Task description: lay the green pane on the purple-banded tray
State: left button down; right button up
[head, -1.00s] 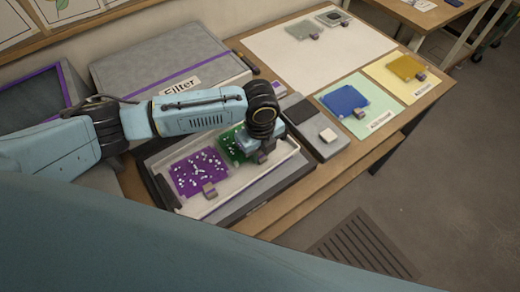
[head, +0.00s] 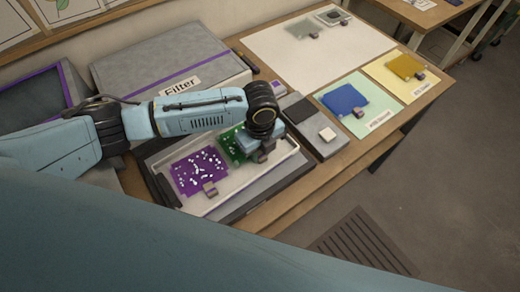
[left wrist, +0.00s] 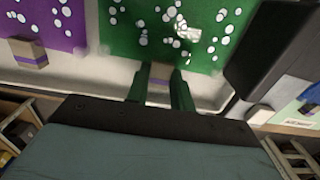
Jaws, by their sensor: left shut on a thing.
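The green pane (head: 232,147), dotted with white spots, is at the right half of a pale tray (head: 224,205) with a thin purple line along its near edge. My left gripper (head: 262,152) is over that half. In the left wrist view, its fingers (left wrist: 160,85) are shut on the small purple-striped block at the near edge of the green pane (left wrist: 150,30). The pane looks flat and close to the tray floor; I cannot tell whether it touches. A purple pane (head: 200,172) with white dots lies in the left half. My right gripper is not in view.
A grey box labelled Filter (head: 165,60) stands behind the tray. A grey block with a pale pad (head: 327,134) is to the right. A blue pane (head: 345,99) and a yellow pane (head: 404,67) lie on coloured sheets farther right. The white sheet (head: 290,60) is mostly clear.

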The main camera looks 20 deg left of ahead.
pick_arm(q)
jog(key=shift+f, duration=0.15)
jog(key=c, duration=1.1)
grip_release()
notch_tip(320, 180, up, 22)
jog(key=p, duration=1.2)
jog(key=shift+s, duration=0.1)
